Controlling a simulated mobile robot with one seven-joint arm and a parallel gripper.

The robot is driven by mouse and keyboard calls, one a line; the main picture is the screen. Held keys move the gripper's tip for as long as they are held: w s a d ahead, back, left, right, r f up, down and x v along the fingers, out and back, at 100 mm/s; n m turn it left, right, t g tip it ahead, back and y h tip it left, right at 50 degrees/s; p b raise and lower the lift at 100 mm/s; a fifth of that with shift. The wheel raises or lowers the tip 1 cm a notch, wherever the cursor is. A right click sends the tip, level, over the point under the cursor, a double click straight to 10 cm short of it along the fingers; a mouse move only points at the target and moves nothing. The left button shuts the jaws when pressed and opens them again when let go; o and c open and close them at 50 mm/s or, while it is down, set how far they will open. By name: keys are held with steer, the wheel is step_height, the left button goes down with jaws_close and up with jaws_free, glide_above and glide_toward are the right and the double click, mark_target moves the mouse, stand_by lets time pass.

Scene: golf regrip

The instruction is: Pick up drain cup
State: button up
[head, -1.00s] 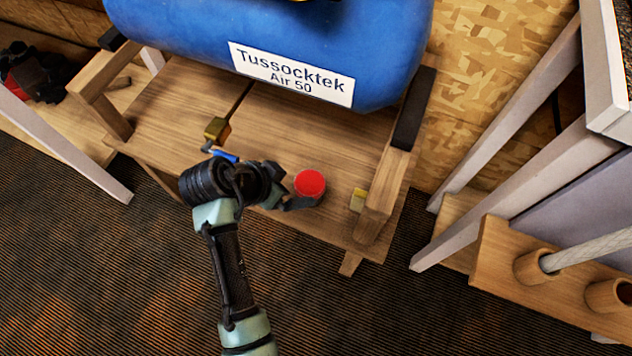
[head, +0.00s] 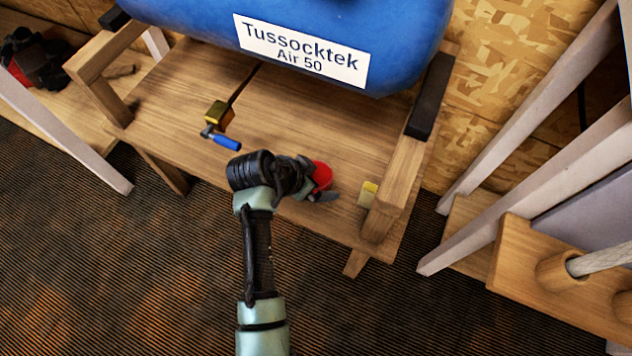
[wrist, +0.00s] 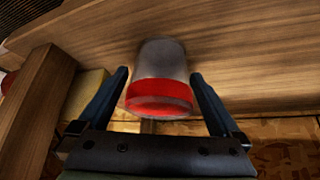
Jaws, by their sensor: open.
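The drain cup is a small grey cup with a red end. In the head view the drain cup (head: 322,176) stands on the wooden shelf, partly hidden behind my gripper (head: 328,192). In the wrist view the drain cup (wrist: 162,75) shows its grey side and red band. My gripper (wrist: 158,100) is open there, with one finger on each side of the cup's red end. A gap shows between the cup and each finger. The head view hides most of the fingers.
A blue air tank (head: 300,30) sits above the shelf (head: 190,110). A brass valve with a blue handle (head: 226,142) is left of my gripper. A yellow block (head: 368,193) lies right of the cup, near a wooden post (head: 392,195). A wooden rack (head: 530,265) stands at the right.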

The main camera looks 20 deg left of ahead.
steer(key=c, duration=1.2)
